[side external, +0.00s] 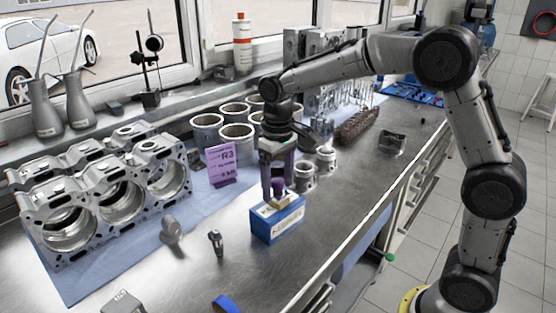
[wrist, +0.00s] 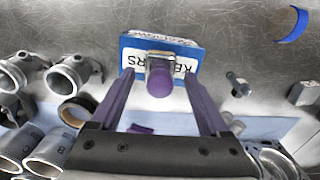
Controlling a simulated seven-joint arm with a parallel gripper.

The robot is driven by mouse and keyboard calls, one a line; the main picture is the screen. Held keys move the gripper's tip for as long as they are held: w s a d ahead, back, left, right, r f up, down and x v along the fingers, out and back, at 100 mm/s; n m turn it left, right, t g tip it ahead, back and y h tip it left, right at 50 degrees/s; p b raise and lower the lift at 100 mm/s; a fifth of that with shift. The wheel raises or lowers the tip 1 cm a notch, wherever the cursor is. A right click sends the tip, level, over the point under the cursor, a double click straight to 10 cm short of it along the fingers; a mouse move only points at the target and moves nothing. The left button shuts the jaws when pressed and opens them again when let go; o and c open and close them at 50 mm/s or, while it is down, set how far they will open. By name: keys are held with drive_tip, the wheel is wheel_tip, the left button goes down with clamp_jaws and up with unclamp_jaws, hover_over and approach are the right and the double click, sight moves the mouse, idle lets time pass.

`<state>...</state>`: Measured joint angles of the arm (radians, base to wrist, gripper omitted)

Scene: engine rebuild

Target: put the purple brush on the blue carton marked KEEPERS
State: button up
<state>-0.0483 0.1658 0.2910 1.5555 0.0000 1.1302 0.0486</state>
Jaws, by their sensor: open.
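The purple brush (side external: 278,187) is over the carton's top and appears to rest there, handle up. In the wrist view its round purple handle end (wrist: 158,83) and metal ferrule show against the label. My gripper (side external: 278,192) is open, its two purple fingers (wrist: 158,76) on either side of the brush, with gaps visible beside the handle. Whether the bristles touch the carton is hard to see.
An engine block (side external: 100,195) lies on blue cloth at left. A purple R3 card (side external: 221,166) and several cylinder liners (side external: 237,140) stand behind the carton. The bench at right front is clear.

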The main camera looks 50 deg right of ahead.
sight(279, 179)
wheel_tip(279, 179, up, 10)
drive_tip(key=shift+r, duration=0.15)
drive_tip(key=shift+s+r, duration=0.1)
drive_tip(key=shift+r, duration=0.25)
drive_tip(key=s+d+r+t, duration=0.1)
drive_tip(key=s+t, duration=0.2)
drive_tip(key=s, duration=1)
drive_tip(key=s+f+t, duration=0.1)
drive_tip(key=s+f, duration=0.2)
drive_tip(key=s, duration=0.2)
drive_tip(key=s+d+f+t, duration=0.1)
drive_tip(key=s+f, duration=0.2)
drive_tip(key=s, duration=0.3)
drive_tip(key=shift+s+f+t, duration=0.25)
drive_tip(key=shift+s+t, duration=0.05)
